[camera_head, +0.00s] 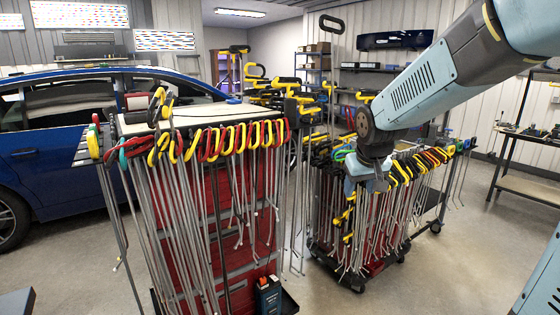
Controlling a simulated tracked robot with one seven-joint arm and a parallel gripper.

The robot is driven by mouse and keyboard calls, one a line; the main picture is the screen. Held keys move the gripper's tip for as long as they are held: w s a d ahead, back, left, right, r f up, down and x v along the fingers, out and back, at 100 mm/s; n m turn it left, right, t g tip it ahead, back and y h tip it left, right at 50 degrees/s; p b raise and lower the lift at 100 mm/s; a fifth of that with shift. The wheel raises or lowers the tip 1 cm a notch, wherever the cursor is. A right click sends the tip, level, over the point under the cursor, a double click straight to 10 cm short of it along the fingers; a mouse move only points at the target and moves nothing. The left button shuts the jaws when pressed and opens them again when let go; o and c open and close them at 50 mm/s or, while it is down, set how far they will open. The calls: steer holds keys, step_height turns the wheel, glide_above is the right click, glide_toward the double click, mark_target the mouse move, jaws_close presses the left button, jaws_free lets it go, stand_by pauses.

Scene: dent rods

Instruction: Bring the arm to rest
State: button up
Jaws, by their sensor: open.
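My arm, light blue and dark grey, reaches in from the upper right and bends down at its wrist. My gripper (367,183) hangs at the arm's end, in front of the right rod cart (372,262). It points down near the handles of the hanging rods (400,172). The jaws are small and seen against the rods. I see nothing held in them. I cannot tell whether they touch any rod.
A left red rod cart (235,190) holds many hanging rods with red and yellow handles. A blue car (50,150) stands behind it at left. A workbench (535,187) is at right. Bare floor (455,260) lies right of the carts.

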steer(key=s+d+r+m, duration=0.1)
steer(key=s+r, duration=0.1)
steer(key=s, duration=0.9)
steer(key=s+d+r+m, duration=0.1)
steer(key=s+d+r, duration=0.1)
steer(key=s, duration=0.9)
steer(key=shift+r, duration=0.6)
